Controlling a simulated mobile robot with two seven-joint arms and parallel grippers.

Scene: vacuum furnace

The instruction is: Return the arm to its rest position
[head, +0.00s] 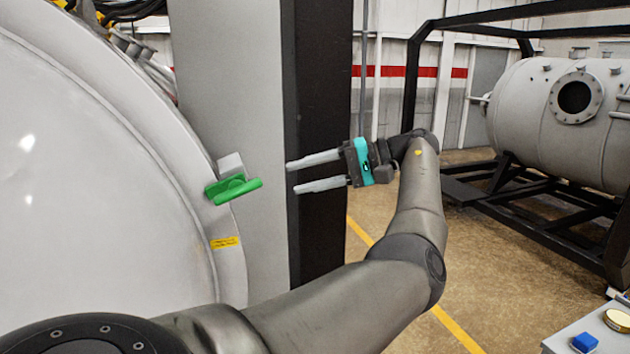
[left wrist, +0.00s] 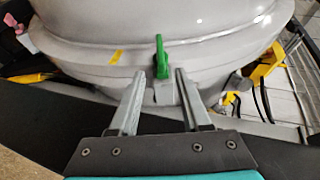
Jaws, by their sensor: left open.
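My left gripper (head: 315,172) is open and empty in the head view, its two fingers pointing left. Its arm reaches in from the lower left and bends up at the elbow. The fingertips are to the right of a green handle (head: 233,189) on the rim of the large pale furnace door (head: 90,190), with a gap between them. In the left wrist view the open fingers (left wrist: 156,78) point toward the furnace, and the green handle (left wrist: 161,57) shows beyond and between the fingertips. My right gripper is not in view.
A grey and black column (head: 320,80) stands behind the gripper. A pale cylindrical vessel (head: 530,115) in a black frame is at the back right. A table corner (head: 590,330) with a blue block (head: 585,342) is at the lower right. Floor between is clear, with a yellow line.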

